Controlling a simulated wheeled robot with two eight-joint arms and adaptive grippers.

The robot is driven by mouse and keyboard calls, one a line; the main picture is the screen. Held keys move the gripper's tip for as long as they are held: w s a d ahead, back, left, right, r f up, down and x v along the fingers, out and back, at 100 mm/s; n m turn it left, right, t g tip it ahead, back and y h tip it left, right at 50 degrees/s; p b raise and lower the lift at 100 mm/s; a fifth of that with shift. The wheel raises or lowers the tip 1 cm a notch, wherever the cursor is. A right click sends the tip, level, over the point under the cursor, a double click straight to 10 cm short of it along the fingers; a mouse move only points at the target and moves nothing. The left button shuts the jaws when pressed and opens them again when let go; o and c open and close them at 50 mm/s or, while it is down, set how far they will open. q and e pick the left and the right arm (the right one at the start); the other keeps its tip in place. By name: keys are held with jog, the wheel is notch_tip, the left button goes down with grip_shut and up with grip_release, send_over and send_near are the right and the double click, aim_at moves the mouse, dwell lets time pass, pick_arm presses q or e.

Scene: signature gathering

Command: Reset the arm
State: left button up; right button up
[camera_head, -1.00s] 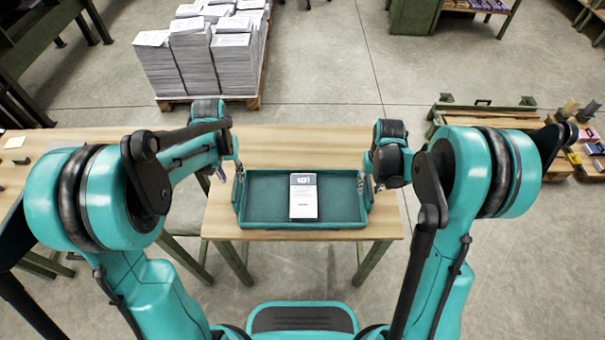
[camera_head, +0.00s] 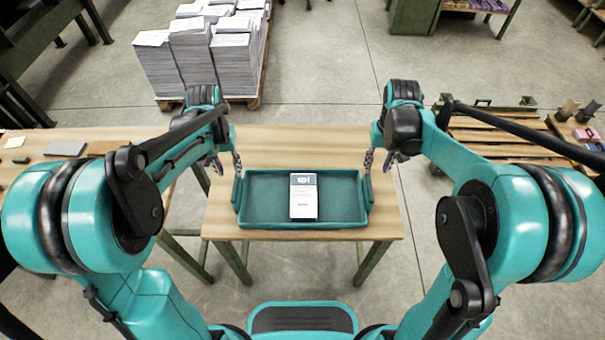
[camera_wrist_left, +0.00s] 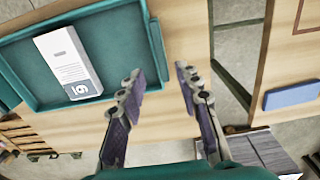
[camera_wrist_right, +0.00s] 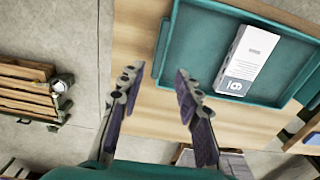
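My left gripper (camera_wrist_left: 158,82) is open and empty in the left wrist view; in the head view its fingers (camera_head: 222,163) show just outside the tray's left end. My right gripper (camera_wrist_right: 157,80) is open and empty in the right wrist view; in the head view its fingers (camera_head: 378,160) are just outside the tray's right end. Both are apart from the teal tray (camera_head: 265,224), which rests on the wooden table. A white and grey stack of booklets or a box (camera_head: 304,203) lies in the tray's middle.
The wooden table (camera_head: 290,140) has bare room behind the tray. Tall paper stacks (camera_head: 195,55) stand on a pallet at the back left. A second table (camera_head: 85,140) stands at the left, and a slatted wooden pallet (camera_head: 500,125) at the right.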

jog(key=shift+r, duration=0.25)
pick_arm(q)
jog(key=shift+r, duration=0.1)
dwell(0.3)
